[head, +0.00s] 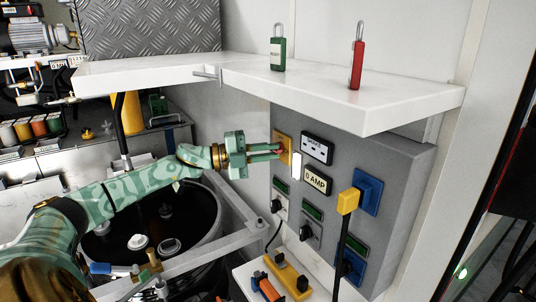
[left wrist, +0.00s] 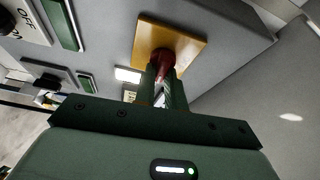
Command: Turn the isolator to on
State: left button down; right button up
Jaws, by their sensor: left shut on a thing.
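The isolator is a red handle (left wrist: 163,62) on a yellow square plate (head: 285,147), high on the left of the grey panel (head: 400,160). The plate also shows in the left wrist view (left wrist: 185,43). My left gripper (head: 280,151) reaches in from the left. Its two fingers are shut on the red handle, as the left wrist view (left wrist: 163,88) shows. The fingers hide much of the handle, so I cannot tell its exact position. My right gripper is not in view.
A white shelf (head: 270,83) juts out above the panel, with a green padlock (head: 278,53) and a red padlock (head: 357,65) on it. A yellow plug (head: 348,201) with a black cable sits in a blue socket (head: 368,190). A round dark tank (head: 150,215) stands below my left arm.

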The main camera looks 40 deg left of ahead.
pick_arm(q)
jog(key=shift+m, duration=0.7)
jog(key=shift+f, duration=0.1)
jog(key=c, duration=1.5)
grip_release()
jog(key=shift+o, duration=0.2)
jog(key=p+v, duration=0.2)
jog(key=v, duration=1.4)
jog(key=shift+s+r, duration=0.15)
jog(key=shift+r, duration=0.15)
